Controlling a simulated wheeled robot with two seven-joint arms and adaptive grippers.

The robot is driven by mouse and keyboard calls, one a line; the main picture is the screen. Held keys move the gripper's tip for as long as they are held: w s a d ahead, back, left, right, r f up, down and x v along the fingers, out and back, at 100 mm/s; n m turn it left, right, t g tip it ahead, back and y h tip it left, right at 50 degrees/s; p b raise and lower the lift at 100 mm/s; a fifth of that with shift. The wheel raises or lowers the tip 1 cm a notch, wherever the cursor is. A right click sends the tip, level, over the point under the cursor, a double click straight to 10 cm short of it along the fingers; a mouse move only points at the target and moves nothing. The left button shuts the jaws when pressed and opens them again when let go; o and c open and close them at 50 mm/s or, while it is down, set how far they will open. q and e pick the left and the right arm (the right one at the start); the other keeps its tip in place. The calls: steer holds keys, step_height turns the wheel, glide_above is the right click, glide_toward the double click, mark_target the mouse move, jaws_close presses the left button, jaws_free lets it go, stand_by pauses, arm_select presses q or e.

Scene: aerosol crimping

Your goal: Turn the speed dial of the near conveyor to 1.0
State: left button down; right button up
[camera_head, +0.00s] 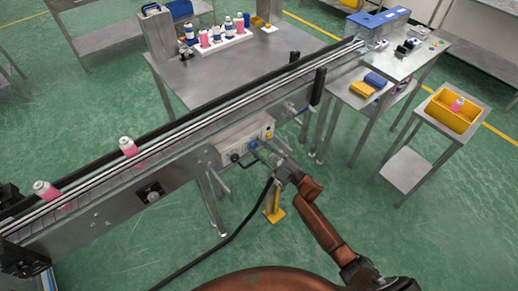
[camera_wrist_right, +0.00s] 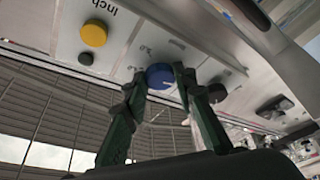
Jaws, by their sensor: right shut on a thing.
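The near conveyor (camera_head: 110,180) runs diagonally across the head view, with a grey control box (camera_head: 232,141) on its near side. In the right wrist view a round blue dial (camera_wrist_right: 160,75) sits on the light panel. My right gripper (camera_wrist_right: 159,82) is shut on this dial, one dark finger on each side. In the head view my right gripper (camera_head: 281,170) reaches the right part of the box from below; the dial is too small there to read its setting. Scale marks beside the dial are partly visible but not legible. My left gripper is not in view.
A yellow button (camera_wrist_right: 94,33) labelled "Inch" and a small dark button (camera_wrist_right: 86,58) are near the dial. Open green floor lies around the conveyor.

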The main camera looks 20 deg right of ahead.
steer(key=shift+d+r+n+g+p, duration=0.1)
steer(key=shift+n+g+p, duration=0.3)
steer(key=shift+n, duration=0.85)
steer(key=shift+r+n+g+p, duration=0.1)
steer(key=shift+n+g, duration=0.5)
steer(key=shift+n, duration=0.65)
steer(key=o, duration=1.2)
steer(key=shift+c, duration=0.2)
steer(key=v, duration=1.2)
steer(key=shift+w+d+f, duration=0.1)
